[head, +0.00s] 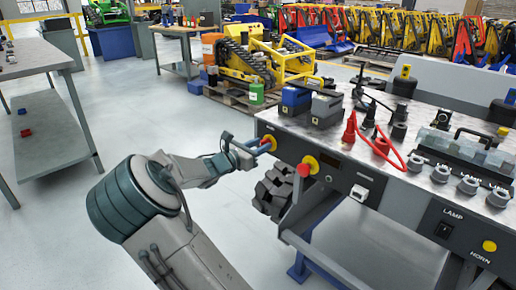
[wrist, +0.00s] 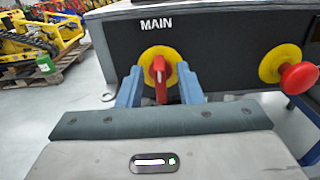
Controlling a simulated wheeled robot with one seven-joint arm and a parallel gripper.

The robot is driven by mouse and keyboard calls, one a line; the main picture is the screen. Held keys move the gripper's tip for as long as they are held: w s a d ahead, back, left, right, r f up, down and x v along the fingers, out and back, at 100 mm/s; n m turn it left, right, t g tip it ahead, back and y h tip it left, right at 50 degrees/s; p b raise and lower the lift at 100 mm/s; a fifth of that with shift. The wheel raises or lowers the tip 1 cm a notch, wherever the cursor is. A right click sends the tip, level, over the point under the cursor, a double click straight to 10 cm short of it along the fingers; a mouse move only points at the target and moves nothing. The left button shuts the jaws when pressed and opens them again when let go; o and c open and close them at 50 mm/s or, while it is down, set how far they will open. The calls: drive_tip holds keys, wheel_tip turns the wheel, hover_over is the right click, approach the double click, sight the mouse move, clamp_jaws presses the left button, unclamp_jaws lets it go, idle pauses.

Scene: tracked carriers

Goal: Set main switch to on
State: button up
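The main switch (wrist: 160,75) is a red knob on a round yellow plate, under white "MAIN" lettering on the bench's dark front panel. In the wrist view the knob's handle stands about upright. In the head view the switch (head: 268,142) shows at the panel's left end, partly hidden by my gripper. My gripper (head: 242,152) is in front of it. In the wrist view its two blue fingers (wrist: 160,85) are spread, one on each side of the knob, with a gap to it. Whether the fingertips touch the yellow plate cannot be told.
A red mushroom button (wrist: 298,76) on a yellow plate sits right of the switch; it also shows in the head view (head: 304,169). The bench top (head: 335,140) carries battery boxes, red clamps and a cable. Open floor lies left, before a grey table (head: 40,56).

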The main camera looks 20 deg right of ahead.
drive_tip(key=shift+c, duration=0.3)
clamp_jaws()
